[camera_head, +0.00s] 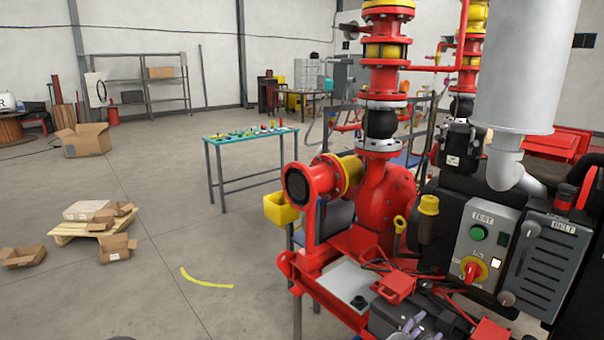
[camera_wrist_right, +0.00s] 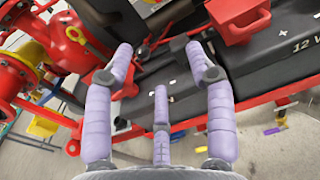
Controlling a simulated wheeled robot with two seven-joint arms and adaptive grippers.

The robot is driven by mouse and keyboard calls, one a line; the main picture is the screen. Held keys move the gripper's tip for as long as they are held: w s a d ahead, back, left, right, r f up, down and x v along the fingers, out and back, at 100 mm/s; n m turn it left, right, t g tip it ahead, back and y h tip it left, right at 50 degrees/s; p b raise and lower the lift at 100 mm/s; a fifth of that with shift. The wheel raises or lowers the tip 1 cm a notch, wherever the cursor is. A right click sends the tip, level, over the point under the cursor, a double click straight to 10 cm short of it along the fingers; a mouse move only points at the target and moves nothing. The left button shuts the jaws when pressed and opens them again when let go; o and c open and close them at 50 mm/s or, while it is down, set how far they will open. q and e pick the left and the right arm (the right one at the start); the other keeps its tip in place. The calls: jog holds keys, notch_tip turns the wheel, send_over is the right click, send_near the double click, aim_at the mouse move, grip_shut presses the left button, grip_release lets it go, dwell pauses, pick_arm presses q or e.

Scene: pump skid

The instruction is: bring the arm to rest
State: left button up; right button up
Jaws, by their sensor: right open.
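My right gripper (camera_head: 414,326) shows at the bottom edge of the head view as a few pale lavender fingertips, in front of the red pump skid (camera_head: 318,290). In the right wrist view the same gripper (camera_wrist_right: 160,70) has its three lavender fingers spread apart, with nothing held between them. Below the fingers lies a black battery (camera_wrist_right: 268,65) marked "12 V" with a red block (camera_wrist_right: 238,18) on it. I cannot tell how far the fingertips are from the battery. My left gripper is in neither view.
A grey control box (camera_head: 482,250) with a green button and a red-yellow knob stands at right, next to a box marked BELT (camera_head: 545,270). A red pump (camera_head: 385,195) rises behind. The floor at left is mostly clear; boxes and a pallet (camera_head: 82,231) lie further left.

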jog(key=s+a+f+m+g+y+p, duration=0.1)
jog(key=s+f+m+g+y, duration=0.15)
jog(key=s+f, duration=0.4)
jog(key=s+a+f+m+g+y+p, duration=0.1)
jog(key=s+f+g+y, duration=0.2)
jog(key=f, duration=0.6)
jog(key=s+f+m+g+y+p, duration=0.1)
jog(key=s+f+g, duration=0.3)
jog(key=f, duration=0.3)
jog(key=s+a+f+m+y+p, duration=0.1)
jog(key=s+a+f+m+y, duration=0.2)
jog(key=m, duration=0.5)
jog(key=s+a+f+m+g+y+p, duration=0.1)
jog(key=s+a+f+m+y, duration=0.1)
jog(key=s+a+m+y, duration=0.2)
jog(key=s+a+f+m+y+p, duration=0.2)
jog(key=s+a+m, duration=0.4)
jog(key=a+m, duration=0.4)
jog(key=shift+f+m+y, duration=0.85)
jog(key=shift+y, duration=0.1)
jog(key=shift+a, duration=0.1)
